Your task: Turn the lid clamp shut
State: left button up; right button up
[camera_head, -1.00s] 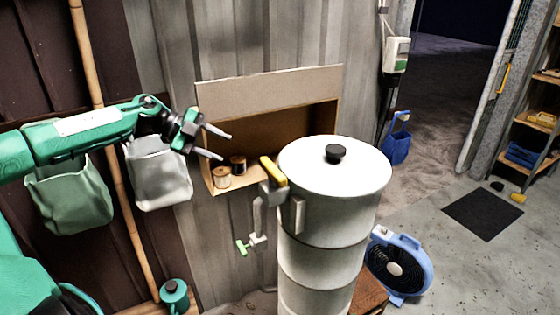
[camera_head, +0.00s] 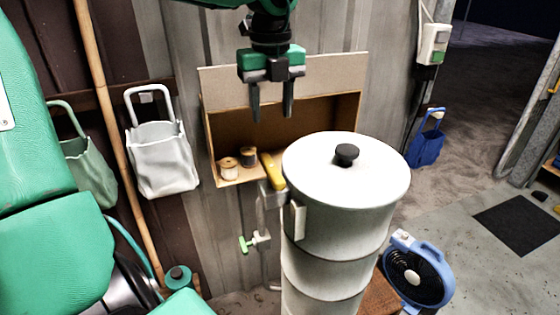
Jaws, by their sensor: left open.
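The white drum-like steamer (camera_head: 335,240) stands upright in the middle, with a flat white lid (camera_head: 330,175) and a black knob (camera_head: 346,154) on top. The lid clamp has a yellow handle (camera_head: 272,171) at the lid's left rim, above a grey bracket. My left gripper (camera_head: 272,112) hangs from the top of the view, fingers pointing down, open and empty. In the picture it is above the yellow handle, apart from it, in front of the cardboard-coloured box. My right gripper is not in view.
An open wall box (camera_head: 285,78) holds two spools (camera_head: 229,168) behind the steamer. A green-handled valve (camera_head: 247,244) sits at lower left of it. White (camera_head: 162,155) and green bags hang at left. A blue fan (camera_head: 418,272) stands at right.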

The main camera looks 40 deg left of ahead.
aim_at(272, 168)
pick_arm(q)
notch_tip(272, 168, down, 12)
jog(key=p, duration=0.3)
jog(key=shift+a+f, duration=0.15)
jog(key=shift+f, duration=0.1)
jog(key=shift+w+f+p, duration=0.1)
jog(key=shift+f+p, duration=0.2)
jog(key=shift+f, duration=0.35)
jog(key=shift+c, duration=0.3)
jog(key=c, duration=0.9)
